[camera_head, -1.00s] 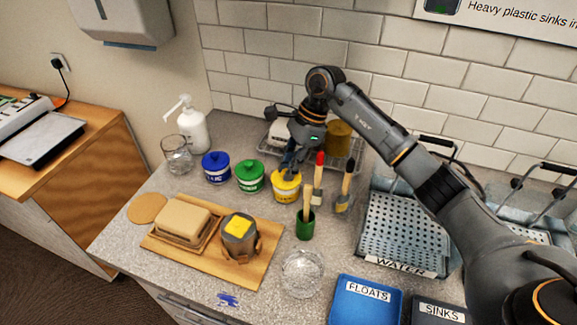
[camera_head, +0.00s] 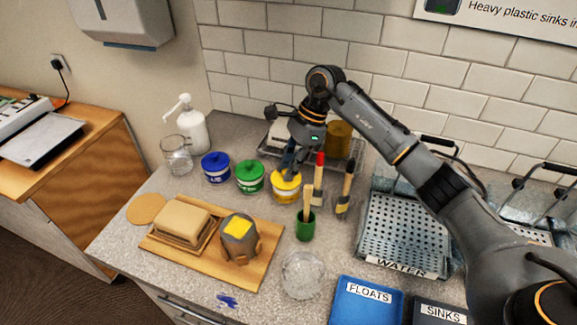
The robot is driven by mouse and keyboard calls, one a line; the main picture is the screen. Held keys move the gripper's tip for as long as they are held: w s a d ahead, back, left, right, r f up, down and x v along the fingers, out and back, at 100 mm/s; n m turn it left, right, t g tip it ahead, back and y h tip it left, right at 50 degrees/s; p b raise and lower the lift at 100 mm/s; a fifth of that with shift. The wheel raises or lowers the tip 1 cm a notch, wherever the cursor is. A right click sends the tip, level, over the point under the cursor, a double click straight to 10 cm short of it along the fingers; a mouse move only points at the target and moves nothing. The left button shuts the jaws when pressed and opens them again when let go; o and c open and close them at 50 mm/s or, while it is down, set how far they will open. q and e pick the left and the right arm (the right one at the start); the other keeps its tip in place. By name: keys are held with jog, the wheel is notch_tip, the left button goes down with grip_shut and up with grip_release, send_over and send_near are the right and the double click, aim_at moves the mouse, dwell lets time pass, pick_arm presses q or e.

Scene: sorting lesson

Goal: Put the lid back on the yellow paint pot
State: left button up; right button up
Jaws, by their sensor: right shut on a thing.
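The yellow paint pot (camera_head: 286,195) stands upright on the counter, to the right of the green pot. My right gripper (camera_head: 288,166) comes down over it from above, shut on the yellow lid (camera_head: 282,178). The lid is at the pot's mouth; I cannot tell whether it is fully seated or just above the rim. The fingers hide part of the lid. My left gripper is not in view.
A green pot (camera_head: 249,177) and a blue pot (camera_head: 216,168) stand to the left. A wire rack (camera_head: 268,148) is behind. A glass bowl (camera_head: 302,275) sits at the front.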

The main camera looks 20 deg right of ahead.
jog(key=shift+f+b, duration=0.2)
jog(key=shift+b, duration=0.5)
dwell(0.9)
dwell(0.3)
jog(key=o, duration=0.9)
jog(key=shift+c, duration=0.2)
jog(key=shift+o, duration=0.2)
jog(key=o, duration=0.4)
jog(key=shift+o, duration=0.2)
jog(key=shift+r, duration=0.15)
jog(key=shift+r+p, duration=1.65)
jog(key=shift+r, duration=1.75)
